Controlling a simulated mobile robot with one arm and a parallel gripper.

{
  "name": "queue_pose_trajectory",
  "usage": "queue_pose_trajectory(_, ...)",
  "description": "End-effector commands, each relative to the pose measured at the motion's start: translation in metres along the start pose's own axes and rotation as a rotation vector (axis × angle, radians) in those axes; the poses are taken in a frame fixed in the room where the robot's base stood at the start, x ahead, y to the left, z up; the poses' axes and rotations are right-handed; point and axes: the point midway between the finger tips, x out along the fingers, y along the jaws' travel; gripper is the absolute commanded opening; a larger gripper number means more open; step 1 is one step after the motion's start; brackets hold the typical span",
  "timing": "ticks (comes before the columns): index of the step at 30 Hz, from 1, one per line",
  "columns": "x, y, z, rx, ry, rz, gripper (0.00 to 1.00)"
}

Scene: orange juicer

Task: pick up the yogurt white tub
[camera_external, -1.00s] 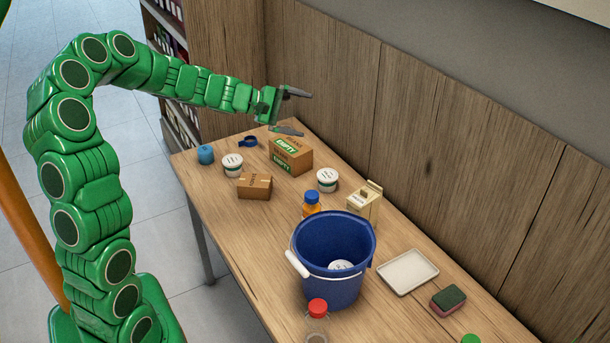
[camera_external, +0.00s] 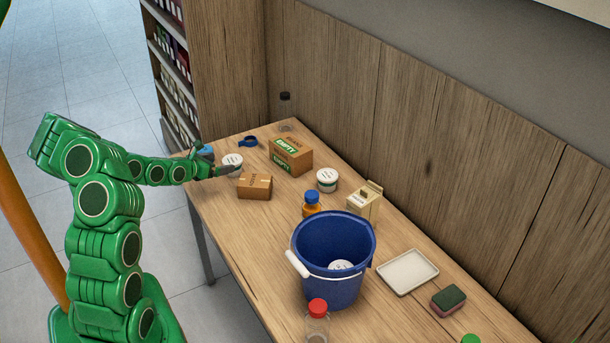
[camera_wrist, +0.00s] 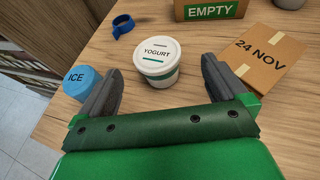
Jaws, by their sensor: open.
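The white yogurt tub (camera_wrist: 157,62) has a lid printed YOGURT and a green band. It stands upright on the table just ahead of my gripper (camera_wrist: 160,85), between the lines of its two open fingers, with nothing in the grip. In the external view the tub (camera_external: 232,160) is at the far left of the table, partly hidden by my gripper (camera_external: 222,165). Another white tub (camera_external: 327,180) stands farther right, and a white lid (camera_external: 341,266) shows inside the blue bucket.
A blue ICE tub (camera_wrist: 82,82) sits close by the left finger. A cardboard box marked 24 NOV (camera_wrist: 262,58) is close to the right finger. An EMPTY box (camera_external: 291,155) and blue ring (camera_external: 248,141) lie behind. The blue bucket (camera_external: 333,285) stands nearer the camera.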

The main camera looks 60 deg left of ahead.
Motion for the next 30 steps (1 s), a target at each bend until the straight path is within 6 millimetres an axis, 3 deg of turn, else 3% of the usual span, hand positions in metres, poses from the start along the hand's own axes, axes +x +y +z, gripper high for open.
queue_pose_trajectory(4, 0.0, 0.004, -0.01, -0.025, 0.011, 0.012, 0.99)
queue_pose_trajectory(30, 0.051, 0.004, -0.008, -0.019, 0.009, 0.01, 0.99)
